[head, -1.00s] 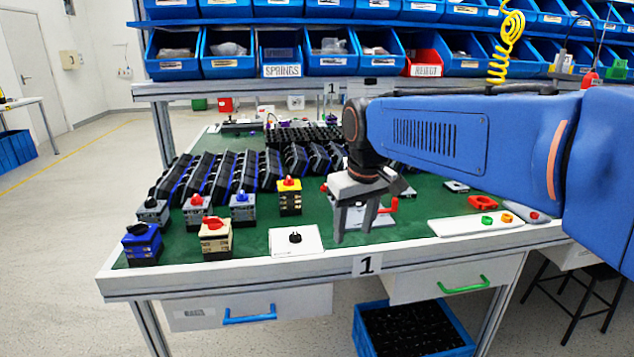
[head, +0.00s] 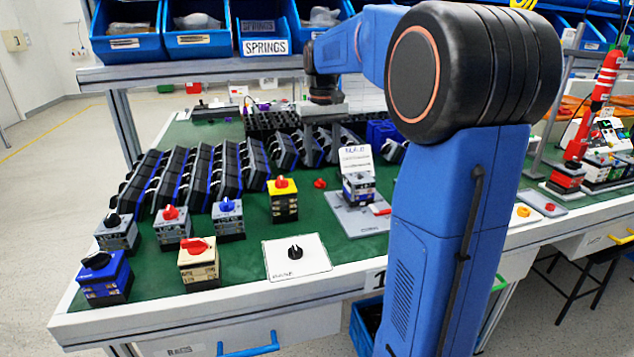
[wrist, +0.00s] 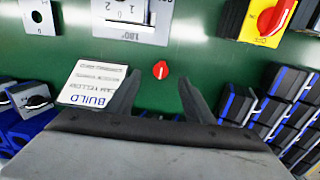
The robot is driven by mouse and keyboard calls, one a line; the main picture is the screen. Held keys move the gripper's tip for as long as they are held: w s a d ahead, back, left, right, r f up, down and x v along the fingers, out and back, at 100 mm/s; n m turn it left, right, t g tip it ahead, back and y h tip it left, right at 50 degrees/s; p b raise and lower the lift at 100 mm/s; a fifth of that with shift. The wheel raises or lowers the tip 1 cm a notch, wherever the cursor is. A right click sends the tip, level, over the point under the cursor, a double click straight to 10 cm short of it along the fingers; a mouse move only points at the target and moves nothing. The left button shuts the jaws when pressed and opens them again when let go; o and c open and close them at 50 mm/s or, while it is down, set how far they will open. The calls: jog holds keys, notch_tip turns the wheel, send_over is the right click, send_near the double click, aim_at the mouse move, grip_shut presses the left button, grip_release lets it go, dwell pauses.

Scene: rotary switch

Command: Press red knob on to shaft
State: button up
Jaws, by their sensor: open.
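The small red knob (head: 320,183) lies loose on the green mat, left of the grey fixture plate (head: 352,222). A switch body (head: 359,187) stands on that plate; I cannot make out its shaft. In the wrist view the red knob (wrist: 161,69) shows its white pointer line and lies just beyond my fingertips, roughly midway between them. My gripper (wrist: 160,92) is open and empty. In the head view my gripper (head: 322,140) points down, behind the knob and above the mat. Part of the fixture plate (wrist: 128,34) shows at the wrist view's top.
A white BUILD card (head: 356,159) stands behind the switch. A yellow switch (head: 283,200) with a red knob stands left of the loose knob. Rows of black switch bodies (head: 190,180) fill the left back. A white card with a black knob (head: 297,262) lies in front.

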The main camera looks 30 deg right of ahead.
aim_at(320, 180)
jog(key=shift+w+f, duration=0.25)
jog(key=shift+f, duration=1.6)
jog(key=shift+w+f, duration=0.2)
jog(key=shift+f, duration=1.6)
jog(key=shift+c, duration=0.6)
jog(key=c, duration=1)
